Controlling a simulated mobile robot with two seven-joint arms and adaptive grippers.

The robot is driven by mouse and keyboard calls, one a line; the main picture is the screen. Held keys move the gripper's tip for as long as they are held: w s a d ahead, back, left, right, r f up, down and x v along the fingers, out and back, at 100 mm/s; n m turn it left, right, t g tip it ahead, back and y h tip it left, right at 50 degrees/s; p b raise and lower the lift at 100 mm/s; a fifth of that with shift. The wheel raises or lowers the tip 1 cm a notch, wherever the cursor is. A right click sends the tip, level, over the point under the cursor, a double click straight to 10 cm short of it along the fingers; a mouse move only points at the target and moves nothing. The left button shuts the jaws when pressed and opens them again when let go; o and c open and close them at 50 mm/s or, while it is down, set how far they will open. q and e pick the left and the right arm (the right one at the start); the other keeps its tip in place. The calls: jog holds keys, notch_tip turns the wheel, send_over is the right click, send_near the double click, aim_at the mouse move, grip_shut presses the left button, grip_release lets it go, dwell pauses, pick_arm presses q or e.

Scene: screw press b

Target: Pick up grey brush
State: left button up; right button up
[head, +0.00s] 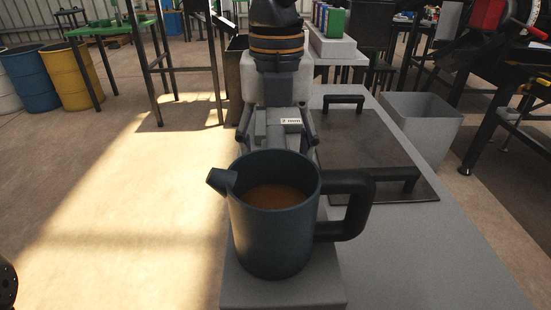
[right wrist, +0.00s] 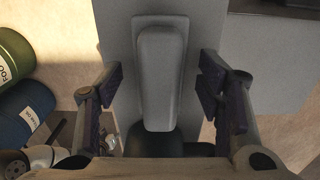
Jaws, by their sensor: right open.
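In the right wrist view, a long pale grey block with rounded edges (right wrist: 160,75), which looks like the grey brush, lies on a grey slab. Its length runs up the picture. My right gripper (right wrist: 160,88) is open, with one finger on each side of it and clear gaps between. Neither finger visibly touches it. A black part shows at its lower end; I cannot tell whether it belongs to it. I cannot make out the brush in the head view. My left gripper is not in view.
A dark blue pitcher (head: 275,225) with brown contents stands on a grey block. A dark plate with handles (head: 360,150) lies on the grey table. A grey bin (head: 425,125) is beyond.

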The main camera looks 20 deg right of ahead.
aim_at(278, 138)
jog(key=shift+r, duration=0.1)
jog(key=c, duration=1.3)
notch_tip(278, 138, up, 4)
jog(key=shift+d+p, duration=0.15)
jog(key=shift+p, duration=0.2)
jog(key=d+r, duration=0.3)
jog(key=d, duration=0.1)
jog(key=d+r+p, duration=0.1)
jog(key=d+r, duration=0.2)
jog(key=d, duration=0.2)
jog(key=s+d+r, duration=0.1)
jog(key=d+r, duration=0.2)
jog(key=d, duration=0.1)
jog(key=shift+d, duration=0.35)
jog(key=o, duration=0.7)
jog(key=c, duration=0.5)
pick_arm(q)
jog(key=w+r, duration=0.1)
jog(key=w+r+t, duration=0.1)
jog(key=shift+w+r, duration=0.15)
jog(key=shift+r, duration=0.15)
